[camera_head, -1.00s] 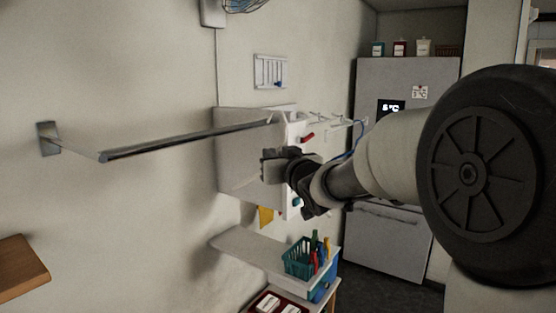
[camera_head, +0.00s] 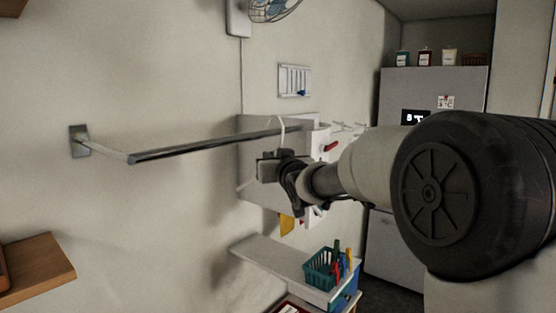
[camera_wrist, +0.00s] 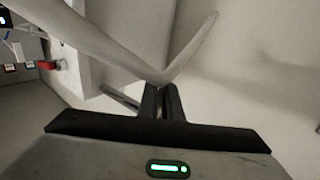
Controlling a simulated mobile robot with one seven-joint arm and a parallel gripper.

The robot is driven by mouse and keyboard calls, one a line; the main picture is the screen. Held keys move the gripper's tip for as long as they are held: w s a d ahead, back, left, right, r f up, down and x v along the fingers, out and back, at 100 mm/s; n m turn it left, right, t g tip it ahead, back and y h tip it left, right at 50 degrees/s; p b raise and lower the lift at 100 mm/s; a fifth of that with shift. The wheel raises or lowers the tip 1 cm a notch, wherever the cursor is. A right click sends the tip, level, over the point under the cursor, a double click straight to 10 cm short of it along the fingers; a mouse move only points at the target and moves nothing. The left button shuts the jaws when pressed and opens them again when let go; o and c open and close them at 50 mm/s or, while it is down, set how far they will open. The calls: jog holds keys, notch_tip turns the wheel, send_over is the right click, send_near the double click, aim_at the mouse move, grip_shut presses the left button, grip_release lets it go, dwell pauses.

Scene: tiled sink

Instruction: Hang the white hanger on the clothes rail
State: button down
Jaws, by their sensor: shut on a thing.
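The white hanger (camera_wrist: 203,48) shows large in the wrist view as a bent white bar, its corner at my fingertips. In the head view only a thin white curved part, apparently its hook (camera_head: 282,127), shows above my gripper. My gripper (camera_head: 266,169) is shut on the hanger, just below the far part of the clothes rail; its fingers also show in the wrist view (camera_wrist: 162,98). The metal clothes rail (camera_head: 200,147) runs from a wall bracket at left toward the back. The hook crosses the rail in the picture; I cannot tell whether it is over it or in front.
Behind my gripper is a white wall box (camera_head: 254,140) with a red handle (camera_head: 330,147). A wooden shelf (camera_head: 40,268) is at lower left. Space under the rail's near part is clear.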

jog(key=shift+w+a+f+b, duration=0.3)
jog(key=shift+w+a+f, duration=0.3)
jog(key=shift+a+f, duration=0.15)
jog(key=shift+w+a+f+b, duration=0.3)
jog(key=shift+w+a+f, duration=0.3)
jog(key=shift+a, duration=0.2)
jog(key=c, duration=1.9)
grip_release()
jog(key=shift+o, duration=0.2)
jog(key=shift+s, duration=0.1)
